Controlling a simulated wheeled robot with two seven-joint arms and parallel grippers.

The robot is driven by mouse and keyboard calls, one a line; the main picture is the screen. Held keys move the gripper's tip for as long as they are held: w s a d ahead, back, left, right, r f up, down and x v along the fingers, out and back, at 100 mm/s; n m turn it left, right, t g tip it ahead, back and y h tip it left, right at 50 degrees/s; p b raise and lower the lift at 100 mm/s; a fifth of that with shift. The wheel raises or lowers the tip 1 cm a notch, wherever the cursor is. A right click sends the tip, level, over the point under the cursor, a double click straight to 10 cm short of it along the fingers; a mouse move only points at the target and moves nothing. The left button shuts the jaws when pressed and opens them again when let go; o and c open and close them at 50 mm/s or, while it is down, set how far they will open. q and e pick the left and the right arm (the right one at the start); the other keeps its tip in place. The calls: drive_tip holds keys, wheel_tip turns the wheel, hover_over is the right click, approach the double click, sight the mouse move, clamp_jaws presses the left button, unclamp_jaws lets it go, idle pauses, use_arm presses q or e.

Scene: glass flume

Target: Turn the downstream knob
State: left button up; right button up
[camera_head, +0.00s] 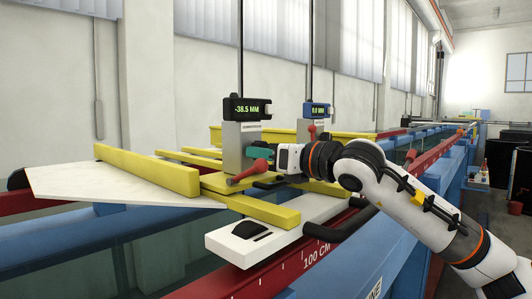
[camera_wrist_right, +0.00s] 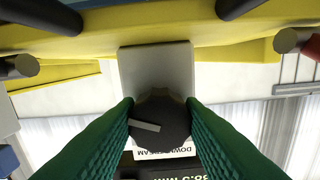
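The dark round downstream knob (camera_wrist_right: 160,118) with a grey pointer bar sits on a grey block (camera_wrist_right: 157,68) in the right wrist view. The pointer lies nearly level, tilted slightly. An upside-down "DOWNSTREAM" label (camera_wrist_right: 163,153) and the edge of the display show beside it. My right gripper (camera_wrist_right: 160,113) has its green ribbed fingers against both sides of the knob. In the head view my right gripper (camera_head: 262,153) is at the grey block under the black display (camera_head: 246,108), which reads -38.5 MM; the knob is hidden there. My left gripper is not in view.
A second gauge with a blue display (camera_head: 316,110) reading 0.0 MM stands behind. A red-ended lever (camera_head: 250,171) is close to my right gripper. Yellow bars (camera_head: 148,170) and a white plate (camera_head: 115,186) cross the flume's red rail (camera_head: 285,272).

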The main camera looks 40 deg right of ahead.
drive_tip(key=shift+c, duration=0.7)
drive_tip(key=shift+m, duration=0.8)
drive_tip(key=o, duration=1)
